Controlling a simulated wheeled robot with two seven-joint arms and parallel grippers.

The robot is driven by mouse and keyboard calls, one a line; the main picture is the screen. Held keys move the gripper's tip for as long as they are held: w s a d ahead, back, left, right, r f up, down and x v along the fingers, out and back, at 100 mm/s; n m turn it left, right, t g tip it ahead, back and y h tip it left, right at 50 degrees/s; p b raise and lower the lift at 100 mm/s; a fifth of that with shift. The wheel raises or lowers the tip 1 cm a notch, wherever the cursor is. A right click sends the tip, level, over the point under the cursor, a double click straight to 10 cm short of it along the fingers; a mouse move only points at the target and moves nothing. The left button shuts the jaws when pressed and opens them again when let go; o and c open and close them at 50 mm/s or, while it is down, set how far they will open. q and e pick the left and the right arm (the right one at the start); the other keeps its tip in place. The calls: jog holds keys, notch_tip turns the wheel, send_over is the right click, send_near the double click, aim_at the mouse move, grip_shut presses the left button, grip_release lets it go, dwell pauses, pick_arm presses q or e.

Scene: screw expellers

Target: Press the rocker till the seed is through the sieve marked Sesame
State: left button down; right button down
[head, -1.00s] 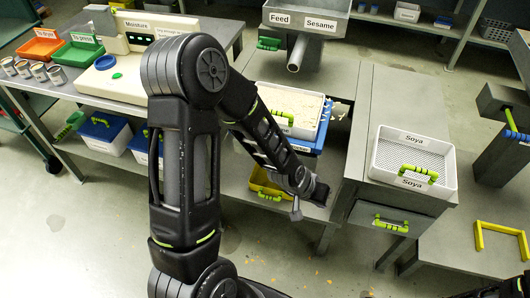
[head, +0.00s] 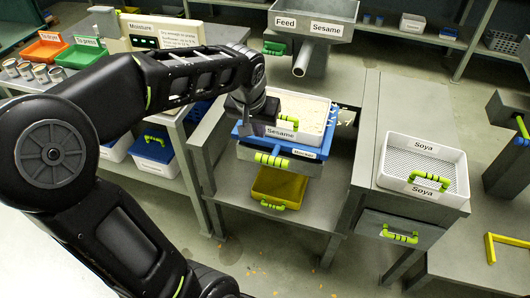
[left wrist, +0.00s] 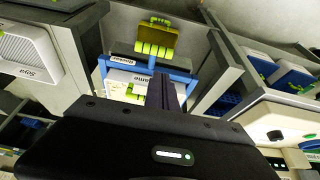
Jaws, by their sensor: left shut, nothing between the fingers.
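The white sieve marked Sesame (head: 313,137) sits in the blue frame labelled Rocker (head: 327,151) on the grey stand. A pale layer of seed lies in it, and its green handle (head: 288,119) faces front. My left gripper (head: 257,126) is shut and empty, pointing down at the rocker's left front corner. It hides that corner of the sieve, and I cannot tell whether it touches. In the left wrist view my dark fingers (left wrist: 162,93) overlap the blue rocker (left wrist: 180,72), with the sieve (left wrist: 117,76) beside them. My right gripper is out of view.
A yellow tray (head: 277,186) stands open below the rocker. A sieve marked Soya (head: 414,183) rests on the cabinet to the right. The Feed hopper (head: 311,20) with its spout is behind. The moisture bench (head: 128,37) is at the left.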

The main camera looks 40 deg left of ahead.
aim_at(266, 157)
pick_arm(q)
jog(key=shift+f, duration=0.1)
jog(key=x, duration=1.4)
jog(key=shift+s+d+b, duration=0.15)
jog(key=shift+s+b, duration=0.15)
jog(key=shift+b, duration=0.05)
